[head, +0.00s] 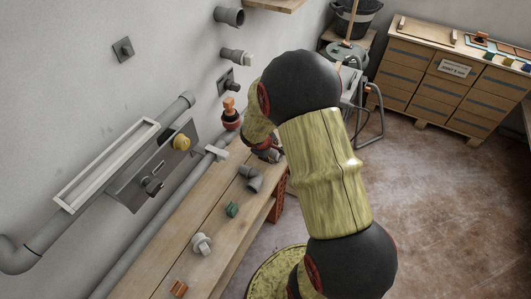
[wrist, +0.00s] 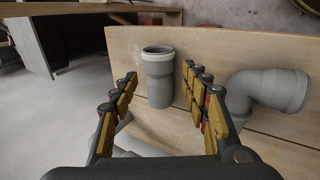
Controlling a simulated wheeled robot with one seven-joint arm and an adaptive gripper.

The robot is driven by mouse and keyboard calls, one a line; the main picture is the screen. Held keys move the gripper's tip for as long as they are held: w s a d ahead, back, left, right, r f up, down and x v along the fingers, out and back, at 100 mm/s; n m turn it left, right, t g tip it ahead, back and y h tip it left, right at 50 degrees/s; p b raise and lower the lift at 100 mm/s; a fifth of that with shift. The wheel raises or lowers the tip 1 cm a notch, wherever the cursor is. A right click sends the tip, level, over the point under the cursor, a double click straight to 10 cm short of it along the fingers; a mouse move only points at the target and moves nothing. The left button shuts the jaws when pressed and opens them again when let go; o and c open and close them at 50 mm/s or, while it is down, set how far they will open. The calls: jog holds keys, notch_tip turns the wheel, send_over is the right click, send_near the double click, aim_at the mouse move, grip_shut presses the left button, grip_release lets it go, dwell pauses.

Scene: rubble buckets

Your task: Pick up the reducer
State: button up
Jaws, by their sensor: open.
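The likely reducer (wrist: 159,88) is a short, straight grey pipe fitting with an open collared end, seen on the wooden bench in the wrist view. My gripper (wrist: 167,84) is open, with one finger to each side of this fitting in the picture. No contact between fingers and fitting shows, and the depth between them is hard to judge. In the head view my arm reaches down to the bench and largely hides the gripper, so I cannot clearly make out the reducer there.
A grey elbow (wrist: 270,88) lies just right of the right finger. Other grey pipe parts show partly behind the left finger. In the head view the bench (head: 178,245) also carries a grey fitting (head: 250,178), a green piece (head: 232,210) and a white fitting (head: 202,243). A wall pipe runs alongside.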

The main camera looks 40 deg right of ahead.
aim_at(274, 152)
jog(key=b+x, duration=0.2)
jog(key=x, duration=0.4)
jog(key=shift+w+d+f, duration=0.1)
jog(key=shift+w, duration=0.1)
jog(key=shift+c, duration=1.1)
jog(key=c, duration=0.7)
jog(key=shift+c, duration=0.7)
